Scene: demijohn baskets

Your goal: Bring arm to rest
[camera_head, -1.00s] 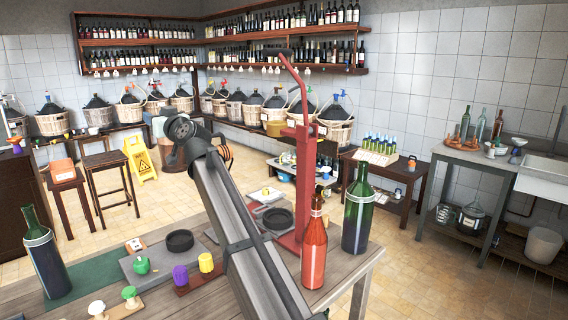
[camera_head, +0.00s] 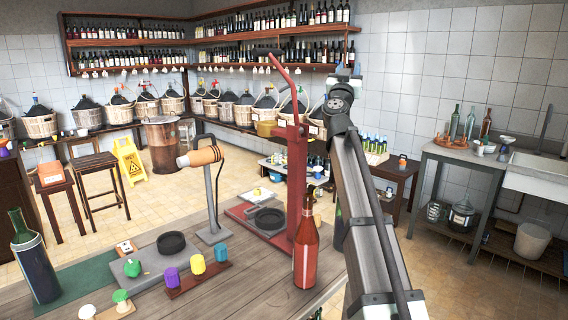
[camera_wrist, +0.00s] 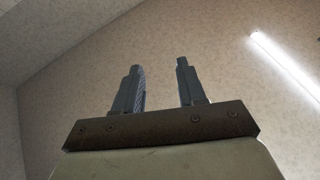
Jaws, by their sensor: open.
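My gripper (camera_wrist: 162,88) shows in the wrist view with its two fingers apart and nothing between them. Behind the fingers are only the ceiling and a wall. In the head view my arm rises from the lower right, over the right end of the wooden table, and leans up and to the left. The upper end of the arm stands in front of the white tiled wall, clear of the table. The gripper's fingers are too small to make out in the head view.
On the table (camera_head: 215,300), a red bottle (camera_head: 306,250) stands left of my arm, by a red stand (camera_head: 297,180). A dark green bottle (camera_head: 34,265) stands at the left.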

